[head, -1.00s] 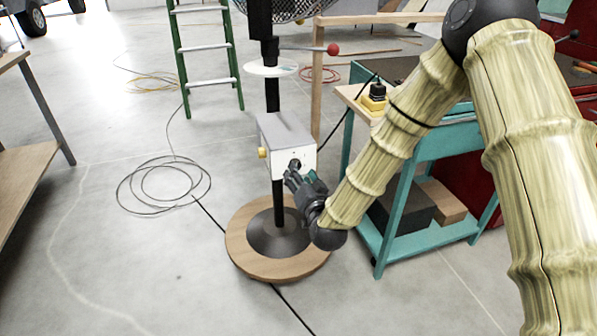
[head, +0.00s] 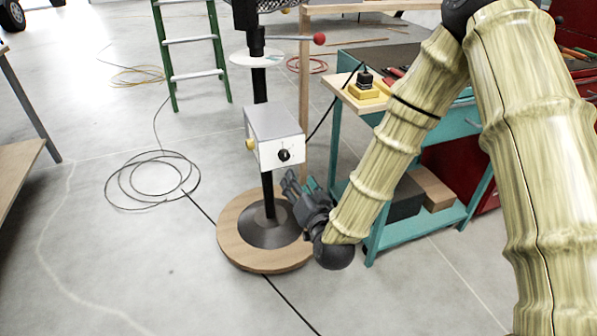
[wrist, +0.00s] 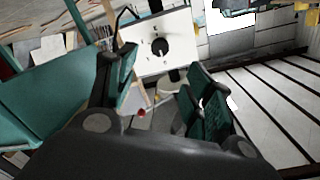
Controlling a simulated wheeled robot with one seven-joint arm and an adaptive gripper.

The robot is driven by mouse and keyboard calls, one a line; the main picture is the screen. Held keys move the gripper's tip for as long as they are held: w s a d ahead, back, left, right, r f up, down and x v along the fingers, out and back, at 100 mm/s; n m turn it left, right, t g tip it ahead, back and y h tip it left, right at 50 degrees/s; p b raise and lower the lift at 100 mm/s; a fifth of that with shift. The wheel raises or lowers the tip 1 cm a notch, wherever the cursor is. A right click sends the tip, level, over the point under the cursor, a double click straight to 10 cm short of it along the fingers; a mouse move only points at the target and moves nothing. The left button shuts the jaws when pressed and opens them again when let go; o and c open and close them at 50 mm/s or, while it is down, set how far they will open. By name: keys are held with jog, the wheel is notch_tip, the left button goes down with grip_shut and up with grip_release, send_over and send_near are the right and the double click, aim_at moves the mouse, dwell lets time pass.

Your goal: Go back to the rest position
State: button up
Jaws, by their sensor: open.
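My gripper (head: 294,190) is open and empty in the head view. It hangs just below and to the right of the white control box (head: 274,137) on the black stand, apart from it. The box has a black knob (head: 284,155) on its front face and a yellow knob (head: 250,144) on its left side. In the wrist view the two fingers of my gripper (wrist: 165,95) are spread. The box's front panel and its black knob (wrist: 160,46) show beyond them, with marks around the knob.
The stand rises from a round wooden base (head: 235,253). A teal tool cart (head: 420,233) stands to the right, with a yellow-and-black switch box (head: 366,88) on a wooden shelf. A cable coil (head: 150,180) lies left. A green ladder (head: 193,45) stands behind. The floor at front left is clear.

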jog(key=s+d+f+n+g+h, duration=0.1)
jog(key=s+d+f+g, duration=0.2)
jog(key=s+f, duration=0.45)
jog(key=s+d+f+g+h, duration=0.1)
jog(key=s+d+f+g, duration=0.3)
jog(key=f, duration=0.6)
jog(key=s+d+f+n+g, duration=0.1)
jog(key=s+d+f+g, duration=0.2)
jog(key=s+f, duration=0.5)
jog(key=s+d+f+g+h, duration=0.25)
jog(key=s+d+f, duration=0.35)
jog(key=s, duration=0.4)
jog(key=s+d+f+n+g, duration=0.1)
jog(key=s+d+f+g, duration=0.1)
jog(key=s, duration=0.3)
jog(key=s+d+f+g, duration=0.2)
jog(key=s, duration=0.3)
notch_tip(320, 180, up, 20)
jog(key=p, duration=1.9)
jog(key=shift+s+a+f, duration=0.15)
jog(key=shift+s+f, duration=0.05)
jog(key=shift+s, duration=0.05)
